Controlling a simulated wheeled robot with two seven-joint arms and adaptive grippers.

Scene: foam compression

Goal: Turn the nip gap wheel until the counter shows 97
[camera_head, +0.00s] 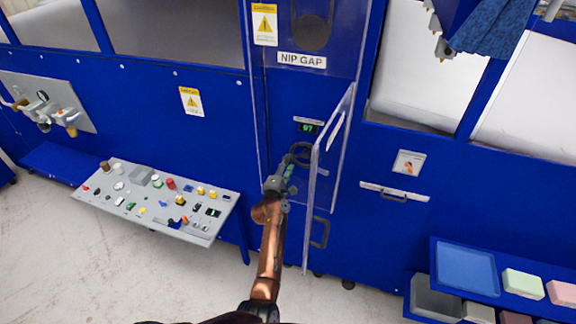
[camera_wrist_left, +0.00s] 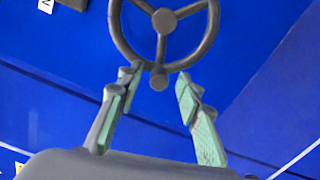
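The nip gap wheel (camera_head: 301,154) is a dark three-spoke handwheel on the blue panel, below the NIP GAP label (camera_head: 302,60). The small counter (camera_head: 308,127) above it shows green digits that look like 97. In the left wrist view the wheel (camera_wrist_left: 164,22) is at the top, with its knob (camera_wrist_left: 159,78) at the lower rim. My left gripper (camera_head: 287,178) is just below the wheel. In the left wrist view its green-padded fingers (camera_wrist_left: 158,84) are open, one on each side of the knob, with visible space between. My right gripper is not in view.
A clear door (camera_head: 330,170) stands open just right of my left gripper. A sloped control desk (camera_head: 150,200) with several buttons is at the left.

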